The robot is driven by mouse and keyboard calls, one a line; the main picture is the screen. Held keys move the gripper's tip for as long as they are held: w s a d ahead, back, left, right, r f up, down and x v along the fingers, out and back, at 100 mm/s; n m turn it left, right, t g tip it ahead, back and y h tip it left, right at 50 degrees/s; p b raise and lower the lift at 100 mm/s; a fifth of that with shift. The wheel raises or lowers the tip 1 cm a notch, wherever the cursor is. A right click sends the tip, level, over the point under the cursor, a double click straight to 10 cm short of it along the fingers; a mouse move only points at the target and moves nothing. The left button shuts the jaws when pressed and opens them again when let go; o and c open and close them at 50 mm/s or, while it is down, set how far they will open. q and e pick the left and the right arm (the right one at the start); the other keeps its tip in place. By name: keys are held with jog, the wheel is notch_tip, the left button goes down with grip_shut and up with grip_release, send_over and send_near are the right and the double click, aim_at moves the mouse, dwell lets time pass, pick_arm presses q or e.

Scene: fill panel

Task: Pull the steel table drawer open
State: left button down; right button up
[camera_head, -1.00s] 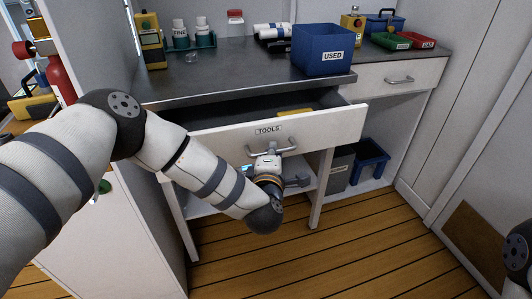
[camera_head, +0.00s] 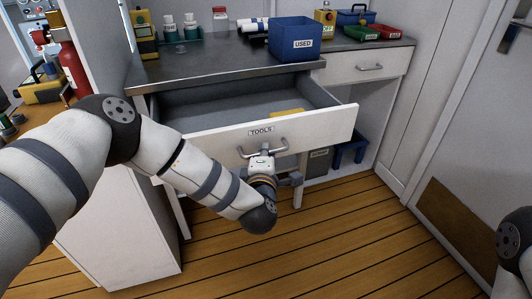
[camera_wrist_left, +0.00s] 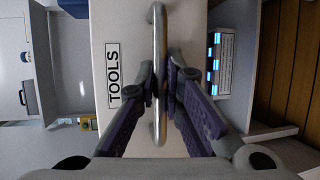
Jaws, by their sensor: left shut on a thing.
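The steel table (camera_head: 220,65) has a white-fronted drawer (camera_head: 310,125) labelled TOOLS, which stands well out from under the worktop. Its grey inside shows, with a yellow thing (camera_head: 287,112) lying in it. My left gripper (camera_head: 264,150) is at the drawer's bar handle (camera_head: 284,147). In the left wrist view the gripper's fingers (camera_wrist_left: 161,92) are closed on the middle of the handle bar (camera_wrist_left: 159,30), one on each side, close to the drawer front. Only a link of my right arm shows at the right edge; its gripper is out of view.
A blue USED bin (camera_head: 293,42) stands on the worktop, with red (camera_head: 386,32) and green trays behind it to the right. A second, shut drawer (camera_head: 345,68) is at right. A blue bin (camera_head: 350,150) sits below. The wooden floor (camera_head: 330,230) in front is clear.

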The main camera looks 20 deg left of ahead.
pick_arm(q)
jog(key=shift+w, duration=0.1)
jog(key=c, duration=1.7)
grip_release()
jog(key=v, duration=1.2)
jog(key=shift+r, duration=0.1)
